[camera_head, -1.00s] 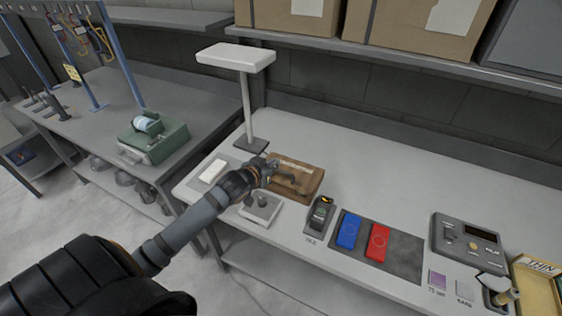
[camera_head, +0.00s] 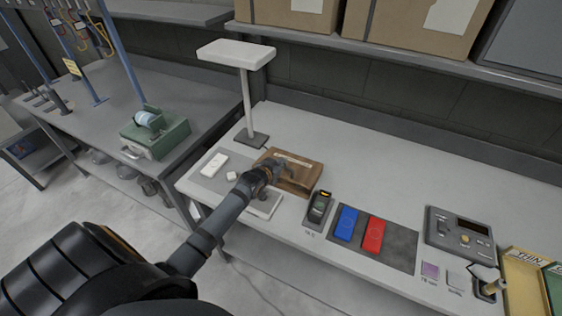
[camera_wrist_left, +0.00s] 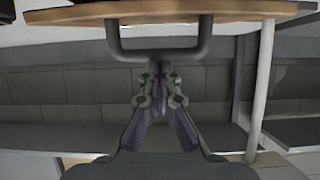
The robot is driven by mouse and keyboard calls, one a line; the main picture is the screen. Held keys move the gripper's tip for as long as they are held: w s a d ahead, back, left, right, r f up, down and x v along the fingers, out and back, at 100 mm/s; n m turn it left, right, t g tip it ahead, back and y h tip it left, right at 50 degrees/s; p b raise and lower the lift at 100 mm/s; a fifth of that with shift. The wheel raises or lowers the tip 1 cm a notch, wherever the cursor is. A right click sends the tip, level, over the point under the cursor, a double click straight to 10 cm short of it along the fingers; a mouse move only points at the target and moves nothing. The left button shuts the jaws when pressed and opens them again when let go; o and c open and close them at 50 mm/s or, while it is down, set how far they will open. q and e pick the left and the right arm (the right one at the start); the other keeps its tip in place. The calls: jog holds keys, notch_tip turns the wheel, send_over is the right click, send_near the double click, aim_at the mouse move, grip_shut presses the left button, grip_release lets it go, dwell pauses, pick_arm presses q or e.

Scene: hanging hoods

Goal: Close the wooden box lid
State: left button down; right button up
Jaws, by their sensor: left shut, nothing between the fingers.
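The brown wooden box (camera_head: 305,178) sits on the light workbench, with a pale label strip along its upper part. How far its lid stands open is hard to tell. My left gripper (camera_head: 279,168) is at the left side of the box and hides part of it. In the left wrist view its fingers (camera_wrist_left: 160,82) are shut and empty. There a grey bar handle (camera_wrist_left: 160,50) on the wooden edge (camera_wrist_left: 215,12) crosses the view just in front of the fingertips; whether they touch it is unclear. My right gripper is not in view.
A white lamp (camera_head: 236,54) stands behind the box. A white block (camera_head: 214,165) lies left of it. A dark device (camera_head: 319,207), blue case (camera_head: 346,223) and red case (camera_head: 373,235) lie to the right. The bench behind these is clear.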

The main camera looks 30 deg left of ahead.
pick_arm(q)
jog(key=shift+w+f, duration=0.1)
jog(key=shift+f, duration=0.1)
jog(key=f+b, duration=0.1)
jog(key=s+f+t+b, duration=0.1)
jog(key=f+b, duration=0.1)
jog(key=shift+s, duration=0.2)
jog(key=shift+s+f, duration=0.25)
jog(key=shift+s, duration=0.05)
jog(key=shift+f, duration=0.1)
jog(key=r+p, duration=0.1)
jog(key=w+r+p, duration=0.1)
jog(key=r, duration=0.1)
jog(key=w+r+p, duration=0.1)
jog(key=r, duration=0.1)
jog(key=shift+w+p, duration=0.1)
jog(key=shift+p, duration=0.2)
jog(key=f+b+v, duration=0.2)
jog(key=v, duration=0.7)
jog(key=shift+s, duration=0.5)
